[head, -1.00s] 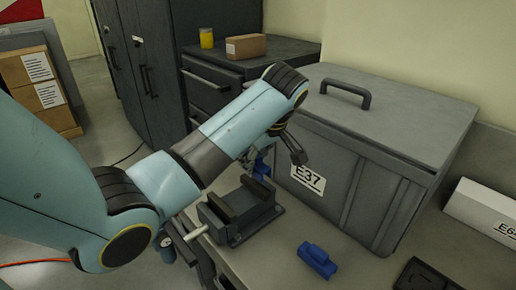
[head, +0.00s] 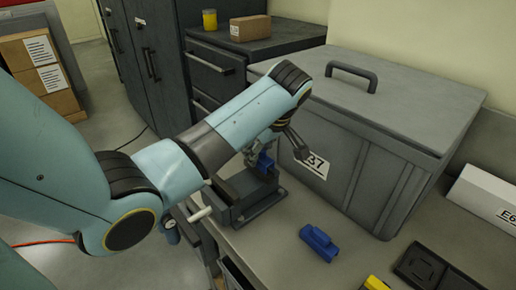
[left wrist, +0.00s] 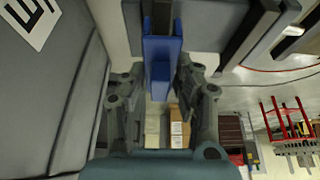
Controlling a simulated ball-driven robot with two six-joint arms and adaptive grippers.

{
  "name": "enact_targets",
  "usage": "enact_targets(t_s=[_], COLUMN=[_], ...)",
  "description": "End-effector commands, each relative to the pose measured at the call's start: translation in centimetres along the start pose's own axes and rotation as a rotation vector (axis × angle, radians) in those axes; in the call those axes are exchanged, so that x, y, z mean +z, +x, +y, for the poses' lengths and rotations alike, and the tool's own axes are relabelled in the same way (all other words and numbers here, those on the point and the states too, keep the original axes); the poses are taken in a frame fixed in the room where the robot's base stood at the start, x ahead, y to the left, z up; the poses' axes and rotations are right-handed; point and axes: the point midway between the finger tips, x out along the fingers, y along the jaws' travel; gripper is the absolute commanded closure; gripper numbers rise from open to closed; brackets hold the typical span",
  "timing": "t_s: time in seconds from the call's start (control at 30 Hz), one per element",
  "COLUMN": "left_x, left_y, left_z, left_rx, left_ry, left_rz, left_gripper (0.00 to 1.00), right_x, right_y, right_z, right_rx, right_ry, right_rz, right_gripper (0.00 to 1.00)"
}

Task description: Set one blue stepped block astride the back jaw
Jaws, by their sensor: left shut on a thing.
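A grey vise (head: 262,207) with two dark jaws stands on the bench. My left gripper (head: 263,154) is shut on a blue stepped block (head: 265,162) at the vise's back jaw. In the left wrist view the block (left wrist: 160,60) sits between the fingers (left wrist: 163,98), its far end lined up with a dark jaw edge (left wrist: 161,14). I cannot tell whether it touches or straddles that jaw; the arm hides part of it. A second blue stepped block (head: 318,243) lies on the bench right of the vise. My right gripper is not in view.
A large grey lidded bin (head: 365,140) stands close behind and right of the vise. A black tray (head: 435,265), a yellow object (head: 375,283) and a white labelled box (head: 485,195) are at the right. The bench around the second blue block is clear.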

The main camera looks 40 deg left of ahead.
Motion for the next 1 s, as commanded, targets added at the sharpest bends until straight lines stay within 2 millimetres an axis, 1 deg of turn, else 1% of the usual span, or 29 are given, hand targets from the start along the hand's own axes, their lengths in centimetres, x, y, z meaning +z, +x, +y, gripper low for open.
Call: enact_targets(t_s=[0.5,1.0], left_x=[0.6,0.6], left_y=[1.4,1.5], left_z=[-0.1,0.0], left_rx=[-0.001,0.0], left_ry=[0.0,0.0], left_rz=[0.0,0.0], left_gripper=[1.0,1.0], right_x=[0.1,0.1], right_y=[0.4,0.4], right_z=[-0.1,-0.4], right_rx=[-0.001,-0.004], right_ry=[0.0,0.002], right_rz=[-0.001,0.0], right_gripper=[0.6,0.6])
